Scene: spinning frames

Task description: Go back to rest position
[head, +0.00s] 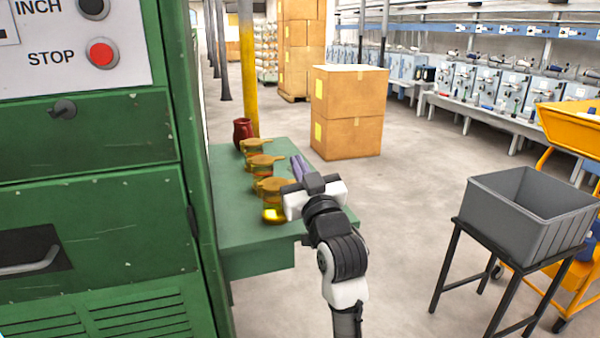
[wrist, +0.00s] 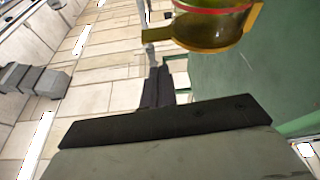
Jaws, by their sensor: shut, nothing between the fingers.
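My gripper (head: 299,166) is shut and empty, held out over the right edge of the green bench in the head view. Its dark fingers also show together in the wrist view (wrist: 157,84). Beside it to the left, several amber lidded pots stand in a row on the bench; the nearest pot (head: 273,214) is partly covered by my gripper. An amber pot with a red band (wrist: 215,27) shows at the top of the wrist view, apart from my fingers.
The green bench (head: 240,220) adjoins a green machine cabinet (head: 100,230) on the left. A dark red jar (head: 243,130) stands at its far end, near a yellow post (head: 248,70). Cardboard boxes (head: 348,100) stand behind. A grey bin (head: 525,215) sits on a black stand at right. Open floor lies between.

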